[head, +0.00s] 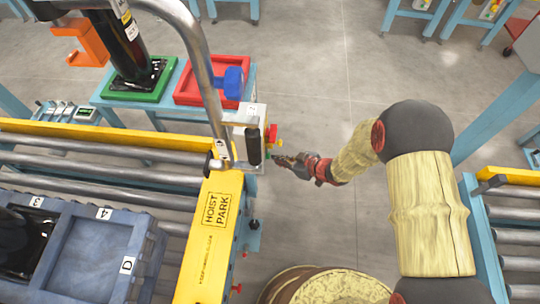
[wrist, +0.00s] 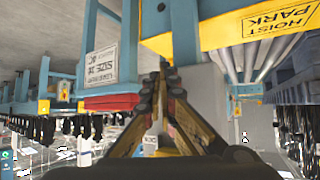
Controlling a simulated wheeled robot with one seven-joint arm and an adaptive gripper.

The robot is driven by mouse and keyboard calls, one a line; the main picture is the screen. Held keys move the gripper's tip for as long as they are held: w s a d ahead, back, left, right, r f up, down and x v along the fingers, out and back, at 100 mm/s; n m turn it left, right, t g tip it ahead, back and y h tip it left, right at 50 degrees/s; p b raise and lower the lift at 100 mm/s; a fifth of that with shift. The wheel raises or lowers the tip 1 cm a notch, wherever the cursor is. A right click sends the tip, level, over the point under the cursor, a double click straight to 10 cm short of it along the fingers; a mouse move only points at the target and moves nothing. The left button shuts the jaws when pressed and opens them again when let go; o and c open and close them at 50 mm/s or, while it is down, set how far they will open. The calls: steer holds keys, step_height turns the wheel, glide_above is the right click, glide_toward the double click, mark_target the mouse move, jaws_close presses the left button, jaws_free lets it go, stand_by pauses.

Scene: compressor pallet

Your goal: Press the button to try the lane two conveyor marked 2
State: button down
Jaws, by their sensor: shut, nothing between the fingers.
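A pale control box (head: 250,140) stands at the end of the roller conveyor in the head view. Small red, yellow and green buttons (head: 271,135) stick out from its right side. I cannot read a 2 on any of them. My gripper (head: 278,160) is shut and empty, its tips pointing left at the lower part of the box's button side. I cannot tell whether the tips touch a button. In the wrist view my gripper (wrist: 162,72) has its fingers together, and no button is clear beyond them.
The roller conveyor (head: 100,170) has a yellow end plate (head: 212,240) reading HOIST PARK. A grey bent pipe (head: 205,75) rises beside the box. Red (head: 190,88) and green trays (head: 155,93) sit behind. A blue crate (head: 100,255) is lower left. A round wooden top (head: 325,287) lies below my arm.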

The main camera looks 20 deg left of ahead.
steer(key=shift+s+a, duration=0.1)
steer(key=shift+a, duration=0.45)
stand_by(0.5)
steer(key=shift+d, duration=0.1)
steer(key=shift+w+d+p, duration=0.2)
steer(key=shift+d+p, duration=0.25)
steer(key=shift+d, duration=0.4)
steer(key=shift+d, duration=0.1)
steer(key=shift+w+d+p, duration=0.2)
steer(key=shift+d+p, duration=0.05)
steer(key=shift+d, duration=0.55)
steer(key=shift+w+d+p, duration=0.2)
steer(key=shift+d+p, duration=0.1)
steer(key=shift+d, duration=0.45)
steer(key=shift+w+d+p, duration=0.2)
steer(key=shift+d+p, duration=0.05)
steer(key=shift+d, duration=0.55)
